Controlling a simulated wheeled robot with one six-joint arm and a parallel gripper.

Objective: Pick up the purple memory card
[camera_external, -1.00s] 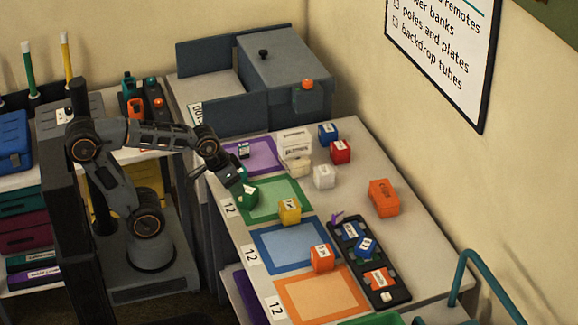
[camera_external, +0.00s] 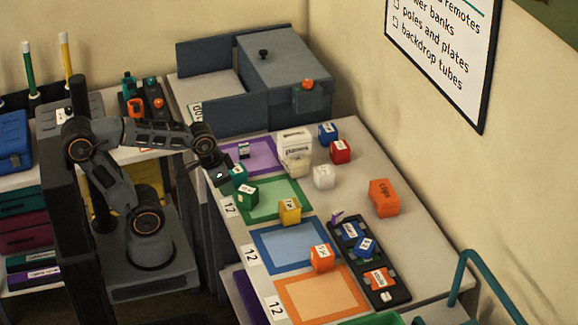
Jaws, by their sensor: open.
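A small purple piece (camera_external: 337,217), which looks like the purple memory card, sticks up at the far left end of the black slotted tray (camera_external: 392,301). It is too small to read any label. My gripper (camera_external: 220,180) is open and hangs over the left edge of the table, left of the teal box (camera_external: 239,174). It is well apart from the purple piece, up and to the left of it. I see nothing held in it.
The tray also holds a blue box (camera_external: 365,246) and an orange piece (camera_external: 379,278). Green (camera_external: 247,195), yellow (camera_external: 289,211) and orange-red (camera_external: 321,258) boxes stand around coloured mats. An orange box (camera_external: 384,198) stands beyond the tray.

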